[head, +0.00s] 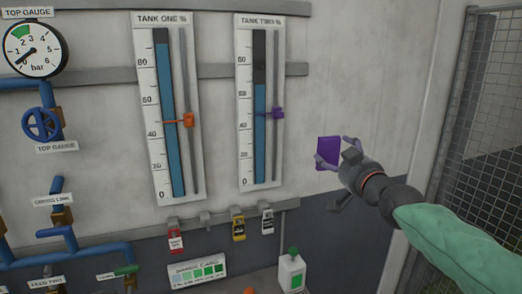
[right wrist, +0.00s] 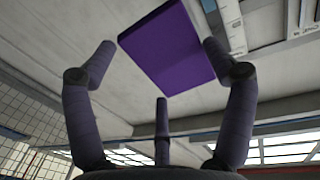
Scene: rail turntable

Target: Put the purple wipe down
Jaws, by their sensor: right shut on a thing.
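The purple wipe (head: 328,151) is a flat purple square held up in front of the wall, to the right of the tank two gauge in the head view. My right gripper (head: 338,158) is shut on it, and the arm comes in from the right. In the right wrist view the wipe (right wrist: 166,50) sits between the fingertips of the right gripper (right wrist: 162,62), clear of any surface I can see. My left gripper is not in view.
Two tank gauges (head: 161,110) hang on the wall. Below them a rail (head: 187,224) carries several tags. A white bottle with a green cap (head: 291,273) stands on a surface near the bottom. A mesh fence (head: 488,120) is at the right, and blue pipes (head: 90,252) are at the left.

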